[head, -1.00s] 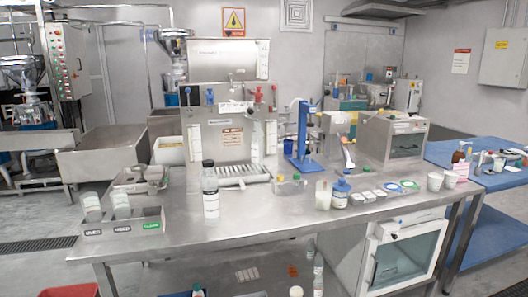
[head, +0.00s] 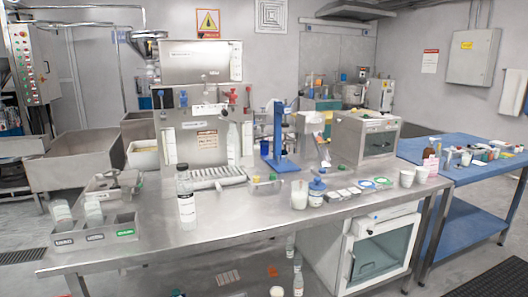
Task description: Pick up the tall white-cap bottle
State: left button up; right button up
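A tall, clear and white bottle (head: 186,205) with a pale label stands upright on the steel table (head: 235,230), left of the middle. Its cap looks dark grey rather than white. Another tall, pale bottle (head: 233,145) stands at the back against the steel machine; its cap is too small to tell. Slim, pale bottles (head: 298,278) show below the table, partly cut off by the lower edge. I cannot tell for sure which one is the white-cap bottle. Neither of my grippers is in view.
A three-part labelled bin (head: 96,238) is at the table's left. A blue stand (head: 278,140), a blue-capped jar (head: 316,190) and white cups (head: 407,178) are to the right. The front middle of the table is clear. A blue table (head: 450,150) is at far right.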

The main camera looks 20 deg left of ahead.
aim_at(233, 136)
jog(key=z, duration=0.7)
jog(key=i, duration=2.8)
jog(key=u, duration=2.5)
